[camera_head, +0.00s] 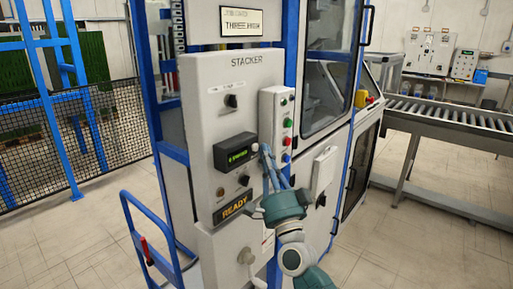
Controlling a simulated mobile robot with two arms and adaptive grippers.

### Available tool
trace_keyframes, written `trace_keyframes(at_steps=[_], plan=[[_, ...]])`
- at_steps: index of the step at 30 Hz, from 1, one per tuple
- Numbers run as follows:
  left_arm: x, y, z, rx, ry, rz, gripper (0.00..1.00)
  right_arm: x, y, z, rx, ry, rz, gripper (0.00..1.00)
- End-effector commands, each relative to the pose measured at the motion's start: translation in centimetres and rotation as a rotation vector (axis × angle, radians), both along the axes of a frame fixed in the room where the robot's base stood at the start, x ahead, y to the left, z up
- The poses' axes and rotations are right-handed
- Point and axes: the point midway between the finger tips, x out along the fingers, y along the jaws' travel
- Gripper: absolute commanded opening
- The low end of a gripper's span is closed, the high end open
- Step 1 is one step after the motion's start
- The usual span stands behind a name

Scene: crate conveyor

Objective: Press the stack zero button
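The grey STACKER panel (222,75) stands upright in the middle of the view. On it are a black box with a lit green display (238,154), a small pale round button (254,147) at that box's right end, and an orange READY sign (233,207) lower down. I cannot read any label naming the stack zero button. My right gripper (266,149) is in front of the panel, its slim fingers pointing up and meeting at the tips. The tips are just right of the pale button; I cannot tell whether they touch anything. My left gripper is not in view.
A narrow button box (276,108) with green, red and blue buttons is right of the fingertips. A dark knob (231,101) sits higher on the panel. A blue cart handle (139,225) stands lower left. A roller conveyor (455,116) runs at the right.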

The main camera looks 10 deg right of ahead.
Motion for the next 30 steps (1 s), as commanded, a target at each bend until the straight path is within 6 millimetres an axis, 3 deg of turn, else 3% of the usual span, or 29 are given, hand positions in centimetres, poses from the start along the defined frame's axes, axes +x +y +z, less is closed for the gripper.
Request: trace_keyframes(at_steps=[14, 30], plan=[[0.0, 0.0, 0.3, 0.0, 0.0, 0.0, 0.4, -0.7, -0.6, 0.0, -0.001, 0.0, -0.002, 0.0], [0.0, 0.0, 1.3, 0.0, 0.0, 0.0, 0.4, -4.3, -3.4, 0.0, -0.001, 0.0, -0.001, 0.0]])
